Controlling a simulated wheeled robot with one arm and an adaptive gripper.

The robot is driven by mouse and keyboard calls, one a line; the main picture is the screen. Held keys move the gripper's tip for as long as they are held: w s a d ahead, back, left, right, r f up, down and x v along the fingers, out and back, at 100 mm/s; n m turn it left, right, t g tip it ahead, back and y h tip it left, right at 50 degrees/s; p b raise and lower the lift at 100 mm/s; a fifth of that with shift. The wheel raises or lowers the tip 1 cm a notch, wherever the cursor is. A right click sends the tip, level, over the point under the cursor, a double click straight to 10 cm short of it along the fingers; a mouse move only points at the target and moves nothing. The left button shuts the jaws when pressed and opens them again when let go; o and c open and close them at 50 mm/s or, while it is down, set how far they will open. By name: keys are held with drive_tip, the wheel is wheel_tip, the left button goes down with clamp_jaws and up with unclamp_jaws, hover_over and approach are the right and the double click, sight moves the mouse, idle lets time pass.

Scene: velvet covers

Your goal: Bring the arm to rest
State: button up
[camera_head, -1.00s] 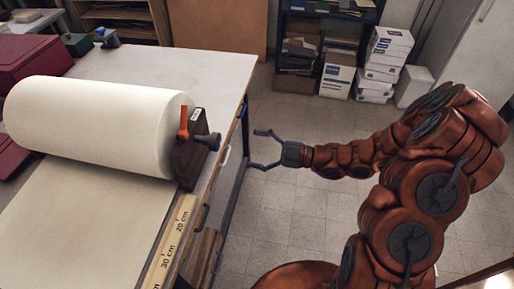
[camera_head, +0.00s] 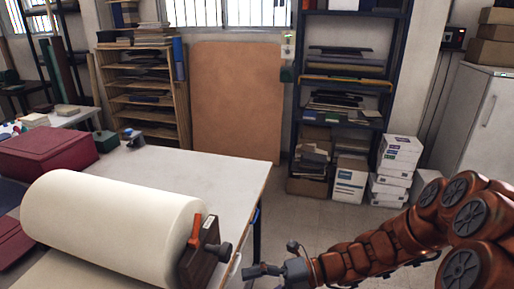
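My arm (camera_head: 385,245) is a copper-coloured chain of links reaching in from the right edge of the head view. My gripper (camera_head: 270,258) is at the bottom middle, off the right side of the white-topped table (camera_head: 235,174). Its two dark fingers are spread apart, with nothing seen between them. A large cream roll (camera_head: 110,225) lies on the table, with a dark wooden end block (camera_head: 199,257) and an orange lever (camera_head: 195,231) at its right end. The gripper is to the right of this block, apart from it.
Dark red boxes (camera_head: 48,150) sit at the table's left. Behind stand a wooden rack (camera_head: 140,98), a brown board (camera_head: 237,105) and a dark shelf unit (camera_head: 345,75). White boxes (camera_head: 397,165) are stacked before a grey cabinet (camera_head: 480,125). Some floor (camera_head: 300,212) is clear beyond my arm.

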drive_tip(key=s+d+n+g+h, duration=0.2)
drive_tip(key=s+n+h, duration=0.2)
drive_tip(key=s+n, duration=0.45)
drive_tip(key=s+d+n+g+h, duration=0.1)
drive_tip(key=s+d+n+h, duration=0.3)
drive_tip(key=n, duration=0.8)
drive_tip(key=s+d+r+n+t+h, duration=0.1)
drive_tip(key=s+d+n+h, duration=0.2)
drive_tip(key=d+n, duration=0.3)
drive_tip(key=s+d+r+n+t+h+b, duration=0.1)
drive_tip(key=s+d+n+t+h, duration=0.1)
drive_tip(key=d+n, duration=0.4)
drive_tip(key=s+n+h, duration=0.1)
drive_tip(key=n+h, duration=0.1)
drive_tip(key=n, duration=0.1)
drive_tip(key=shift+s+d+r+h, duration=0.2)
drive_tip(key=shift+d+h, duration=0.1)
drive_tip(key=shift+d, duration=0.05)
drive_tip(key=shift+c, duration=0.2)
